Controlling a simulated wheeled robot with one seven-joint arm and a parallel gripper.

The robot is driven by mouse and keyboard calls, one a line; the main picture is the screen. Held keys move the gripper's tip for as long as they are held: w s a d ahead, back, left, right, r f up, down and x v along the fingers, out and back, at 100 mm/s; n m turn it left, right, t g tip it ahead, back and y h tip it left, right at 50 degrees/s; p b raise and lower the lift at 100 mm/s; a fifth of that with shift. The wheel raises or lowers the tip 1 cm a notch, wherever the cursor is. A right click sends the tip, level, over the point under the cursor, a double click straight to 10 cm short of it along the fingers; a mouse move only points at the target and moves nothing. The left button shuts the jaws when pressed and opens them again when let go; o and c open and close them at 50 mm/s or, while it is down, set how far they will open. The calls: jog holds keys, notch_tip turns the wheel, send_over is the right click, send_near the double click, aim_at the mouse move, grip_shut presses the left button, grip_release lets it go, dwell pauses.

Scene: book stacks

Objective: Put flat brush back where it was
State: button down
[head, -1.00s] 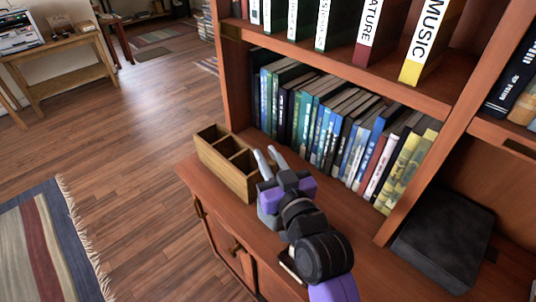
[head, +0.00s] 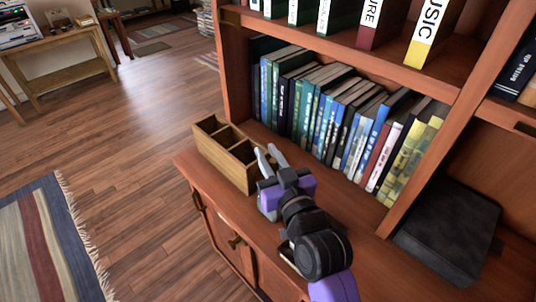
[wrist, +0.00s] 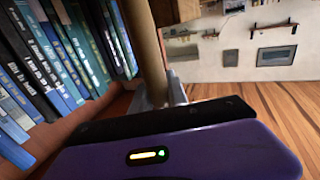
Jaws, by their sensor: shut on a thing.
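My gripper (head: 267,154) is low over the cabinet top, at the right end of a wooden box with open compartments (head: 207,149). In the wrist view, my gripper (wrist: 160,98) is shut on a tan, rod-like thing, which I take to be the flat brush (wrist: 146,45). It stands roughly upright between the fingers, tilted a little in the picture. Its lower end is hidden behind my gripper. In the head view I cannot make out the brush. The box compartments that show look empty, though their bottoms are partly hidden.
A row of books (head: 340,125) stands on the shelf just behind my gripper, and the books also show close in the wrist view (wrist: 60,60). A black box-like thing (head: 450,230) lies at the right. The cabinet's front edge drops to the wooden floor (head: 120,150).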

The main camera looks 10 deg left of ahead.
aim_at(275, 170)
jog(key=shift+f, duration=0.35)
jog(key=c, duration=1.2)
grip_release()
jog(key=b+v, duration=0.1)
jog(key=v, duration=0.5)
jog(key=shift+s+d+f, duration=0.1)
jog(key=shift+s+d, duration=0.05)
jog(key=shift+s, duration=0.1)
jog(key=shift+s+d+b, duration=0.3)
jog(key=shift+s, duration=0.25)
jog(key=shift+r, duration=0.2)
jog(key=s+d+f+m+t+h, duration=0.25)
jog(key=s+d+m+h, duration=0.25)
jog(key=s+d, duration=0.95)
jog(key=s+d+f+g+h, duration=0.1)
jog(key=s+d, duration=0.3)
jog(key=s, duration=0.6)
jog(key=s+d+f+m+g+h, duration=0.1)
jog(key=s+d+f+g+h, duration=0.1)
jog(key=s, duration=0.9)
notch_tip(275, 170, down, 3)
jog(key=shift+s+d+r+h, duration=0.25)
jog(key=shift+d+h, duration=0.25)
jog(key=shift+d, duration=0.55)
